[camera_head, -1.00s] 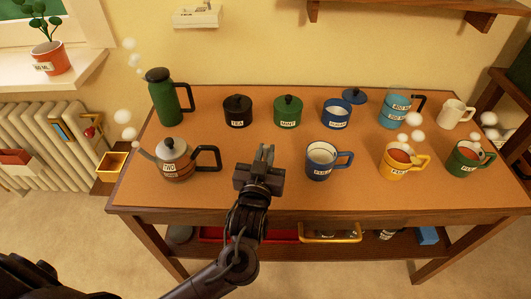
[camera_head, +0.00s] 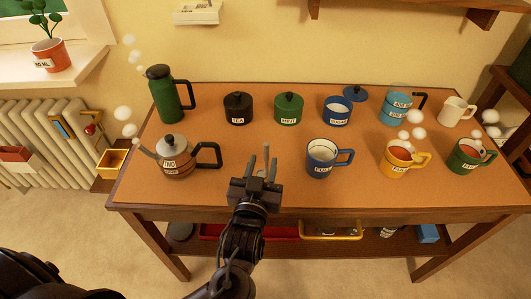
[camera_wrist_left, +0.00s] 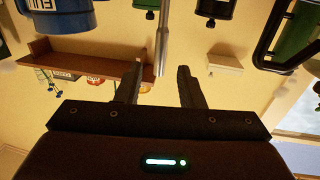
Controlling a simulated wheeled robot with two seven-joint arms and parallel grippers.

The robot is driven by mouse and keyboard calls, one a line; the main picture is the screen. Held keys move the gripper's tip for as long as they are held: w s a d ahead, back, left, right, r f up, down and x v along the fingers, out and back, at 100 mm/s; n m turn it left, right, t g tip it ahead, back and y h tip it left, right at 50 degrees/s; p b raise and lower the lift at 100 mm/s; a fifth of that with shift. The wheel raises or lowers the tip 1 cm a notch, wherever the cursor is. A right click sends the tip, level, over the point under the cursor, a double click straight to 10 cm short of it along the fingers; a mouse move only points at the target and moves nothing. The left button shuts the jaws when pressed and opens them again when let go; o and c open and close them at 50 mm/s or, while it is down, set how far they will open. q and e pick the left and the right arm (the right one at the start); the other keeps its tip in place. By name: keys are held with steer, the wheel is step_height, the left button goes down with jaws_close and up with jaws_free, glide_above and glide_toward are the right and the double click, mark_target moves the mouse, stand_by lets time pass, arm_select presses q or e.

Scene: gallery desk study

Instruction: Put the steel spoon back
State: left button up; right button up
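The steel spoon seems to be the thin grey shaft in the left wrist view (camera_wrist_left: 163,40). It reaches in from the top edge, and its end lies between the fingers with gaps at both sides. In the head view a slim grey rod (camera_head: 266,153), probably the same spoon, stands out by the fingertips; its bowl cannot be made out. My left gripper (camera_head: 262,168) is over the front middle of the desk, between the kettle and the blue mug. Its two fingers are apart, also in the left wrist view (camera_wrist_left: 158,87). My right gripper is not in view.
On the desk (camera_head: 225,190), the kettle (camera_head: 178,160) is left of the gripper and the blue mug (camera_head: 321,160) right. Behind are the tea (camera_head: 238,108), green (camera_head: 288,108) and sugar (camera_head: 337,112) pots. Yellow (camera_head: 398,160) and green mugs (camera_head: 467,157) stand farther right.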

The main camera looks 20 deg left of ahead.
arm_select(q)
steer(key=s, duration=0.7)
steer(key=shift+d, duration=0.4)
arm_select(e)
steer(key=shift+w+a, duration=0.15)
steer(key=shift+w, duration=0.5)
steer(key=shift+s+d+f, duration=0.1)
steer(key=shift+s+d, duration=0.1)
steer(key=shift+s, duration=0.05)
